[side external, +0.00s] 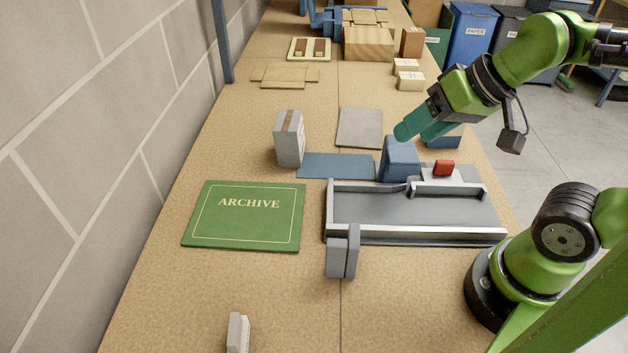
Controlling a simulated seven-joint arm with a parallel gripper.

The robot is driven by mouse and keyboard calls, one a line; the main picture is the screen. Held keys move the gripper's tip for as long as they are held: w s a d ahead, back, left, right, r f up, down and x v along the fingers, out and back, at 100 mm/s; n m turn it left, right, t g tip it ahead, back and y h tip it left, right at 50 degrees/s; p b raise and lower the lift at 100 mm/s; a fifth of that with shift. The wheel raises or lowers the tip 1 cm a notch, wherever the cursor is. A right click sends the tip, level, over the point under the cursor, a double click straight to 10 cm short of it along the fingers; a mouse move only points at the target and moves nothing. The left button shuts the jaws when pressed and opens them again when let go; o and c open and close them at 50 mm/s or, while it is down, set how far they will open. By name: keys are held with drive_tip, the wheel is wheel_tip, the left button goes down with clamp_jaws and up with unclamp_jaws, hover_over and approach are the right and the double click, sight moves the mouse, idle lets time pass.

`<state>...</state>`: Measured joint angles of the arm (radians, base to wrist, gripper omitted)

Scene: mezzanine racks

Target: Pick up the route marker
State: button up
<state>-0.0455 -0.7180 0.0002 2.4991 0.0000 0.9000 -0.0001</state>
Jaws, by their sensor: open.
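No object carries a readable route marker label, so I cannot tell for sure which one it is. A small red piece (444,168) sits on a pale block at the back right of a grey walled tray (355,233). A blue upright block (400,160) stands just left of it, at the tray's back edge. My gripper (416,134) has teal fingers, is open and reaches in from the upper right. Its fingertips overlap the top of the blue block in the picture; I cannot tell whether they touch. I see nothing held.
A green ARCHIVE board (245,220) lies left of the tray. A grey upright piece (342,255) stands at the tray's front. Cartons (369,43) fill the far end.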

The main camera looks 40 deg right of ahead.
drive_tip(key=w+a+f+n+g, duration=0.1)
drive_tip(key=w+a+n+g, duration=0.2)
drive_tip(key=a, duration=0.6)
drive_tip(key=m+g+h, duration=0.1)
drive_tip(key=m+g, duration=0.4)
drive_tip(key=m, duration=0.2)
approach(234, 328)
drive_tip(key=f, duration=0.4)
drive_tip(key=a+f, duration=0.1)
drive_tip(key=f, duration=0.3)
drive_tip(key=s+f, duration=0.1)
drive_tip(key=f, duration=0.3)
drive_tip(key=shift+s+a+f, duration=0.1)
drive_tip(key=shift+a+f, duration=0.2)
drive_tip(key=shift+c, duration=0.4)
clamp_jaws()
